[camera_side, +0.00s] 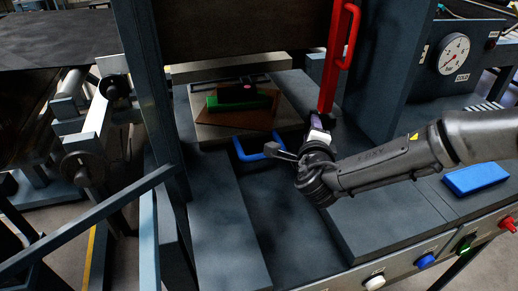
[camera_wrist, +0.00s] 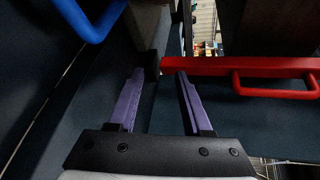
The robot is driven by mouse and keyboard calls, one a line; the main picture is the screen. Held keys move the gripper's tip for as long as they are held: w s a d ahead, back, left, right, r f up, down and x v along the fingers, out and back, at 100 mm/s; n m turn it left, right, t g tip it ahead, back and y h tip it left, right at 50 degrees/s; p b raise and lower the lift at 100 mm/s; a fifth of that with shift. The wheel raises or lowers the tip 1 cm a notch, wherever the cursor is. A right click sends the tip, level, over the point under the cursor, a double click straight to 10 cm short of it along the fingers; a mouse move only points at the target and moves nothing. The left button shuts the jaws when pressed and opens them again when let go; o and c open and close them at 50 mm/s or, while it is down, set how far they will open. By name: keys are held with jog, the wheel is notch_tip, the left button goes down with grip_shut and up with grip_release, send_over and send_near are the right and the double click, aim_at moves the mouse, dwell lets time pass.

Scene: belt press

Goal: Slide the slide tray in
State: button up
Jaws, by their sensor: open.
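The slide tray (camera_side: 215,132) is a grey slab in the press opening in the side view. A blue loop handle (camera_side: 258,152) is on its front edge. A brown sheet, a green block (camera_side: 228,102) and a dark block are stacked on the tray. My gripper (camera_side: 318,122) is just right of the handle, apart from it. In the wrist view, the purple fingers of my gripper (camera_wrist: 160,75) are spread with nothing held between them. The blue handle (camera_wrist: 88,20) shows at the upper left there, outside the fingers.
A red lever (camera_side: 340,55) stands upright just behind my gripper; its red bar (camera_wrist: 240,68) crosses ahead of the fingers in the wrist view. A blue block (camera_side: 475,179) lies on the right bench. A pressure gauge (camera_side: 453,54) is at upper right. The channel before the tray is clear.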

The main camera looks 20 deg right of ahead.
jog(key=s+a+f+n+y, duration=0.1)
jog(key=s+a+n+y, duration=0.1)
jog(key=s+a, duration=0.1)
jog(key=s+a+f+n+t+y, duration=0.1)
jog(key=s+a+n+y, duration=0.1)
jog(key=s+a+n, duration=0.1)
jog(key=s+a+f+n+y, duration=0.1)
jog(key=s+a+n+y, duration=0.1)
jog(key=s+a, duration=0.1)
jog(key=shift+a+f+t, duration=0.25)
jog(key=shift+a+t, duration=0.15)
jog(key=shift+a, duration=0.35)
jog(key=shift+s+a, duration=0.1)
jog(key=shift+a, duration=0.2)
jog(key=x, duration=1.3)
jog(key=shift+w, duration=0.35)
grip_shut()
